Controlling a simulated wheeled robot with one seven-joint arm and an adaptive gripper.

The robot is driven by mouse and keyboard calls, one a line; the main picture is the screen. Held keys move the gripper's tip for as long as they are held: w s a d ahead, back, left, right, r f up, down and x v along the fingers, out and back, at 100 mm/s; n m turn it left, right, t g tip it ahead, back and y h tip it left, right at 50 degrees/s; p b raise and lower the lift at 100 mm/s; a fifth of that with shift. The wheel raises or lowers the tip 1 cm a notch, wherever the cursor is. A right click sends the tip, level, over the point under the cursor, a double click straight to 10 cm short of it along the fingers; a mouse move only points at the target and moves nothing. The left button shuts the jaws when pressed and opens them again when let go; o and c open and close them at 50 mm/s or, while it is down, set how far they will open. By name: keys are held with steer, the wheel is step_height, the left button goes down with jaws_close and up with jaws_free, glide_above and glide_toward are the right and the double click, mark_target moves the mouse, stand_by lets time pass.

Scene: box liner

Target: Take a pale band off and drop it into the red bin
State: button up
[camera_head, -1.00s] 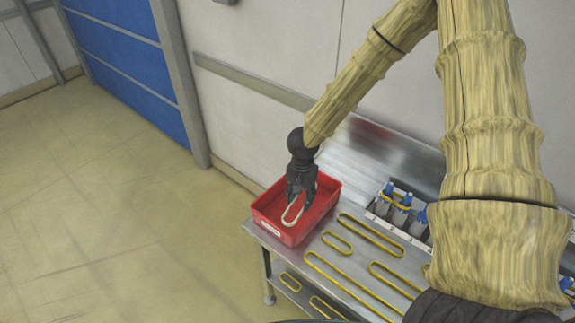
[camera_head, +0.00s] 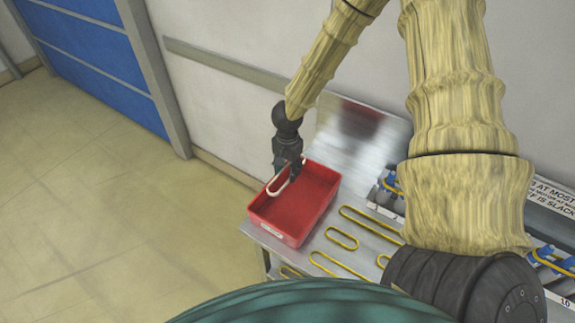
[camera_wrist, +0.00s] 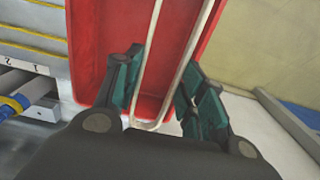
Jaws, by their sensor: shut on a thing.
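The red bin (camera_head: 318,190) sits at the left end of the metal table. My gripper (camera_head: 286,167) is at its back left side, with its fingers pointing down. It is shut on a pale band (camera_head: 275,188), a long narrow loop that extends over the bin's left side. In the wrist view the pale band (camera_wrist: 150,124) has its near end between the two fingers of my gripper (camera_wrist: 160,88), and the red bin (camera_wrist: 88,45) is behind it. I cannot tell whether the band touches the bin.
Several yellow bands (camera_head: 342,238) lie on the metal table (camera_head: 315,251) right of the bin. Blue posts (camera_head: 393,184) in a fixture stand further right, partly hidden by my arm. A wall (camera_head: 235,90) is close behind. Open floor (camera_head: 90,200) is to the left.

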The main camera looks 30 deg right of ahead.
step_height(320, 180, down, 11)
steer(key=b, duration=1.1)
steer(key=shift+f, duration=0.1)
stand_by(0.3)
steer(key=o, duration=1)
step_height(320, 180, up, 12)
